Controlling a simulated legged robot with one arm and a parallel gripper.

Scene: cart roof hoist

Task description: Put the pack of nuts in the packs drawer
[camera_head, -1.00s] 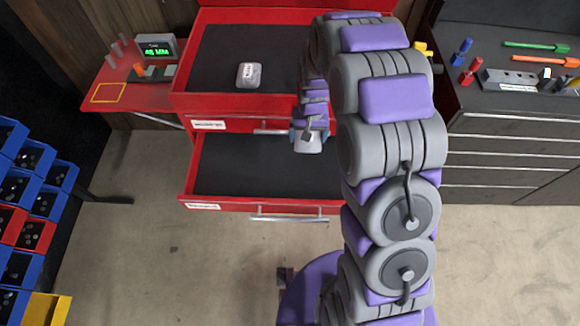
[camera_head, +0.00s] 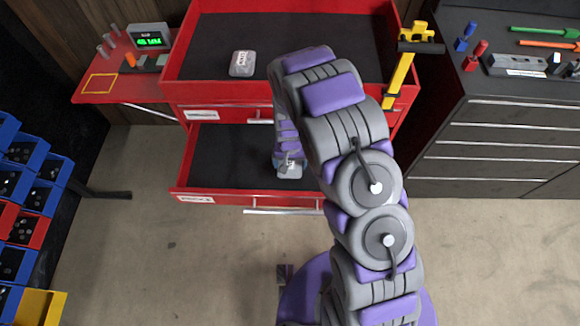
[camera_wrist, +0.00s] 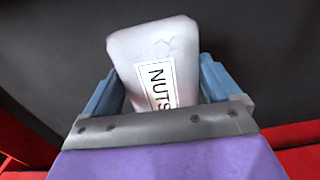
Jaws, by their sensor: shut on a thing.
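The pack of nuts (camera_wrist: 150,58) is a pale, clear pack with a white NUTS label, seen in the wrist view between the blue fingers of my gripper (camera_wrist: 165,85). My gripper, also in the head view (camera_head: 288,165), is shut on the pack (camera_head: 289,172). It holds the pack over the open lower drawer (camera_head: 235,150), near the front part of its dark floor. The drawer's front label is at its left end and reads roughly PACKS. I cannot tell whether the pack touches the drawer floor.
A similar pale pack (camera_head: 243,63) lies on the dark surface of the red cart's top (camera_head: 210,92). A yellow hoist (camera_head: 403,70) stands at its right. A red side shelf with a green display (camera_head: 150,40) is at left, a dark tool cabinet (camera_head: 500,120) at right.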

